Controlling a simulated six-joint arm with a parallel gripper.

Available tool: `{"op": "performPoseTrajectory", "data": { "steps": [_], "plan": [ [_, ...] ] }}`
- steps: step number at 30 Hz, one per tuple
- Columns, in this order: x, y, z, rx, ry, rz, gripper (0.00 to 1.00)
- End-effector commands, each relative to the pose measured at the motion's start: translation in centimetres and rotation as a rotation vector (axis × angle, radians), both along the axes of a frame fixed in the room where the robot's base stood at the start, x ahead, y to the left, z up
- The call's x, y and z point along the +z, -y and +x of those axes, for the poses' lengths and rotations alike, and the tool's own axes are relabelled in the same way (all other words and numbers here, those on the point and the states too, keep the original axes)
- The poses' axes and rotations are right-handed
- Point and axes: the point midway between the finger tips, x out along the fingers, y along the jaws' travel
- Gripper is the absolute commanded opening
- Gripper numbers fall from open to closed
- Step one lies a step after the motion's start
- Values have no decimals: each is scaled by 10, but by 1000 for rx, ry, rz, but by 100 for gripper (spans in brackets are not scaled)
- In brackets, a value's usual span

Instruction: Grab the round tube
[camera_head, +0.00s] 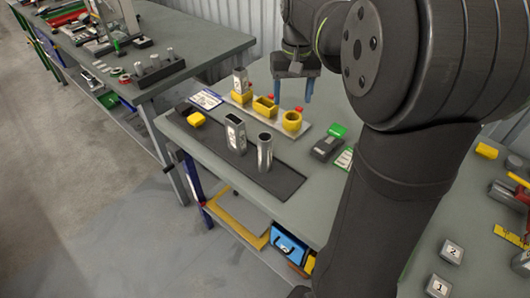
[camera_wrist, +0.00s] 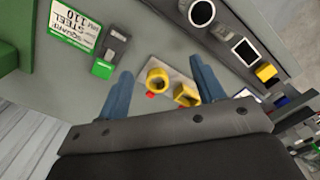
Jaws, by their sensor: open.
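The round tube (camera_head: 265,153) is a grey metal cylinder standing upright on a dark mat (camera_head: 284,183), at its right part. In the wrist view the round tube (camera_wrist: 202,13) shows as an open ring at the top edge. My gripper (camera_head: 292,91) is open and empty, above and behind the yellow holders, apart from the round tube. Its two blue fingers (camera_wrist: 161,70) show spread in the wrist view.
A light plate carries a yellow round holder (camera_head: 291,121), a yellow rectangular holder (camera_head: 264,107) and another tube (camera_head: 240,80) in a yellow holder. A yellow block (camera_head: 195,118) lies on the mat's left. A grey-green device (camera_head: 327,147) sits right of the mat.

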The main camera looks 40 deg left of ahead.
Motion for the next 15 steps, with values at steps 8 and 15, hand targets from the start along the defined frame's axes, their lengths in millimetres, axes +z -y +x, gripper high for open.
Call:
{"op": "performPoseTrajectory", "data": {
  "steps": [8,15],
  "plan": [
    [20,-17,-67,443,26,15,62],
    [-11,-17,-71,475,23,13,62]
  ]
}}
